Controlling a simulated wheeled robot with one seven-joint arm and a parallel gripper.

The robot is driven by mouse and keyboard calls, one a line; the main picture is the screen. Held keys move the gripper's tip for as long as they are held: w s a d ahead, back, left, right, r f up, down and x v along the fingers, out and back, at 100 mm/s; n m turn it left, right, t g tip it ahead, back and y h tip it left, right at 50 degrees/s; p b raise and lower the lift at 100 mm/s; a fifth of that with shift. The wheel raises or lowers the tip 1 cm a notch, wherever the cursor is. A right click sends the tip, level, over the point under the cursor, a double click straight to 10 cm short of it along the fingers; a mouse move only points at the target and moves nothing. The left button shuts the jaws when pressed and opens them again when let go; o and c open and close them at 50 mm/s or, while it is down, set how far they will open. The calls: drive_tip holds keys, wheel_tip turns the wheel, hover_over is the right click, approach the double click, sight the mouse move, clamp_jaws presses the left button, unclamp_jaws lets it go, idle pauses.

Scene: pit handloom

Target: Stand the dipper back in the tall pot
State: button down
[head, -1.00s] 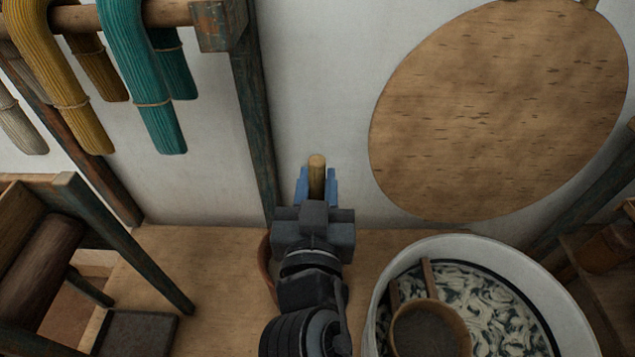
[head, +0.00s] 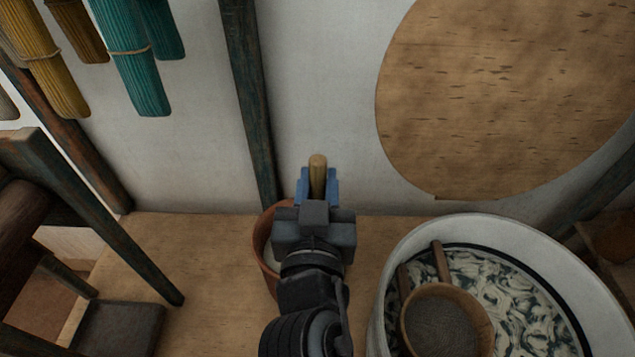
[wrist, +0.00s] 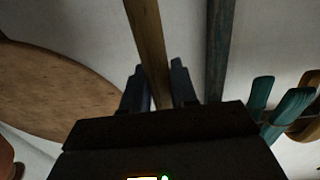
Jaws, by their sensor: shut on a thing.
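My gripper (head: 318,180) is shut on a light wooden handle (head: 318,162), taken to be the dipper's, whose end stands up between the blue fingers. The wrist view shows the same handle (wrist: 148,45) running up between the fingers (wrist: 160,85). The dipper's bowl end is hidden in both views. A reddish-brown pot (head: 261,240) stands on the wooden surface, partly covered by my gripper and wrist. Only its left rim and side show, with a pale inside. I cannot tell whether the dipper's lower end is over or inside it.
A wide white tub (head: 400,245) at right holds pale, curled stuff and a round wooden-rimmed scoop or sieve (head: 445,325). A large wooden disc (head: 500,90) is on the wall. Yellow and teal hanks (head: 133,60) hang upper left. The wooden top (head: 190,250) has clear room left of the pot.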

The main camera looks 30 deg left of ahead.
wheel_tip(320, 180, down, 6)
drive_tip(key=b, duration=0.6)
drive_tip(key=shift+f, duration=0.25)
drive_tip(key=c, duration=0.8)
unclamp_jaws()
drive_tip(key=v, duration=0.7)
drive_tip(key=shift+s+d, duration=0.15)
drive_tip(key=shift+s, duration=0.2)
